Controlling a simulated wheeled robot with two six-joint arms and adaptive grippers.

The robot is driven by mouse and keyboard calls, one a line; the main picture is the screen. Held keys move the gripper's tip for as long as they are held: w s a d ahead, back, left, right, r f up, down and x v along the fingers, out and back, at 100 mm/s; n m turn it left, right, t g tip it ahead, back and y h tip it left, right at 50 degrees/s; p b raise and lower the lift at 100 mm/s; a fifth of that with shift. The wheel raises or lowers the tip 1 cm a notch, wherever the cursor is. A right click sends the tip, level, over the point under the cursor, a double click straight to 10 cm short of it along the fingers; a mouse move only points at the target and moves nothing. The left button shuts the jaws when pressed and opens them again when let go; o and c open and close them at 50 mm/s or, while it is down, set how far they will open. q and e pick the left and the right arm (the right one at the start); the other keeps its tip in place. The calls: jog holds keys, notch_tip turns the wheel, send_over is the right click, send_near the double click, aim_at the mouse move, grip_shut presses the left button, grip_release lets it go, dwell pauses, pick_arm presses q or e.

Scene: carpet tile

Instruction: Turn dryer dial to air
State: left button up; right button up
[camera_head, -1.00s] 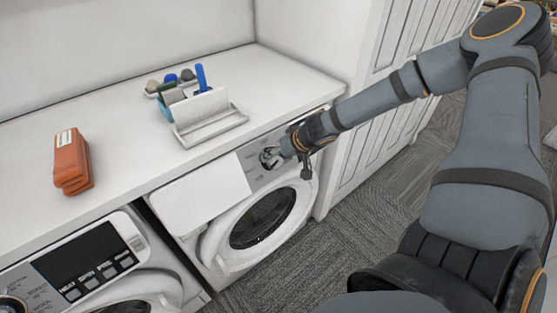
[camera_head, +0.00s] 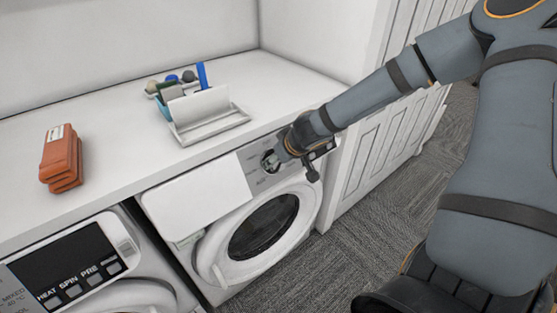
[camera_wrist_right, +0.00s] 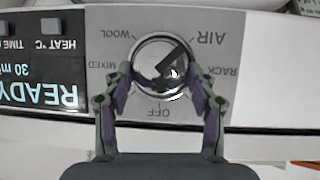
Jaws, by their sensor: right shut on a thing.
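The dryer (camera_head: 198,208) is the right-hand machine under the counter, with a round door. Its dial (camera_head: 269,161) is on the grey panel at its upper right. My right gripper (camera_head: 277,158) is at the dial and partly covers it. In the right wrist view the round silver dial (camera_wrist_right: 150,50) has a dark bar slanting from lower left to upper right, its upper end towards the AIR label. Labels WOOL, MIXED, OFF and RACK surround it, upside down. My right gripper (camera_wrist_right: 160,90) is shut on the dial, one finger on each side. My left gripper is out of view.
A second machine (camera_head: 75,262) with a dark display stands at the left.

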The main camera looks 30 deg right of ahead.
jog(key=o, duration=1.1)
jog(key=shift+o, duration=0.2)
jog(key=shift+r, duration=0.5)
notch_tip(320, 180, up, 9)
